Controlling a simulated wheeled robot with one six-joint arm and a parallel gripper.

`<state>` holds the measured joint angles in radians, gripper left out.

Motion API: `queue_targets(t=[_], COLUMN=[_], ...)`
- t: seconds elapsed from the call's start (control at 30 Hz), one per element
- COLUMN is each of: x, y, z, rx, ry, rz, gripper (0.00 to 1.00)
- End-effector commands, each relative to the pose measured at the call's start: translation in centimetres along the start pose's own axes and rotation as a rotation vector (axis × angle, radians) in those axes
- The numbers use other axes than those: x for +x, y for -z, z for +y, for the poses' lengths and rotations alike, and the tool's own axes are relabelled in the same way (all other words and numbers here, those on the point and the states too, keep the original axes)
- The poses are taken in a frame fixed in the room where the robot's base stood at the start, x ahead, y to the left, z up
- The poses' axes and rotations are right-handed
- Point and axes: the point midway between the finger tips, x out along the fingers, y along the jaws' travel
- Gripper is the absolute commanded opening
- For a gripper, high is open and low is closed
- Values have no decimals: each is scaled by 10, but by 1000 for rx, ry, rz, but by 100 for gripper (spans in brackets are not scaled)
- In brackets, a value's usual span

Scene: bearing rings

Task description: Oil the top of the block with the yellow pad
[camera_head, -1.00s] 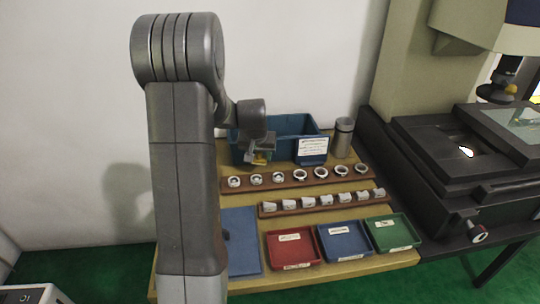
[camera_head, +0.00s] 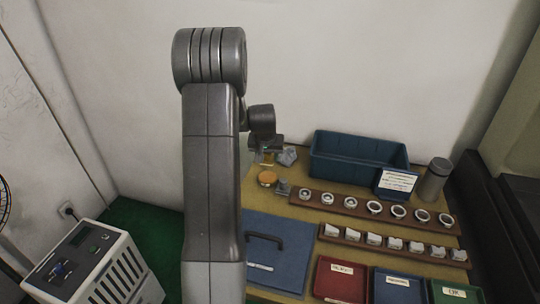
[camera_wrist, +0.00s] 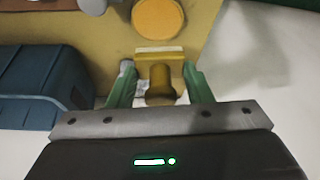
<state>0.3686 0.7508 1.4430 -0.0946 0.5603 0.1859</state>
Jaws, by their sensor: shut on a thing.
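My gripper (camera_wrist: 160,88) has green fingers shut on the brown-yellow knob of the yellow pad (camera_wrist: 160,52). The pad's pale flat edge shows just beyond the fingertips. In the head view my gripper (camera_head: 266,157) is at the table's back left, left of the blue bin and partly hidden by my arm. A round orange-yellow disc (camera_head: 267,178) lies on the table in front of it; it also shows in the wrist view (camera_wrist: 158,18), apart from the pad. A small grey piece (camera_head: 281,188) stands right of the disc; I cannot tell whether it is the block.
The blue bin (camera_head: 335,172) stands to the right of my gripper. A crumpled grey thing (camera_head: 288,156) lies between them. A blue board (camera_head: 275,270) and red, blue and green trays are in front. The wall is close behind.

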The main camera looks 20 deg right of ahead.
Motion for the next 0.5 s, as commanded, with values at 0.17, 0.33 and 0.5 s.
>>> queue_targets(t=[0.17,0.33,0.5], x=[15,32,47], y=[-7,-14,-20], z=[0,0,0], rx=[0,1,1], ry=[0,0,0], rz=[-2,-1,-2], gripper=[27,27,27])
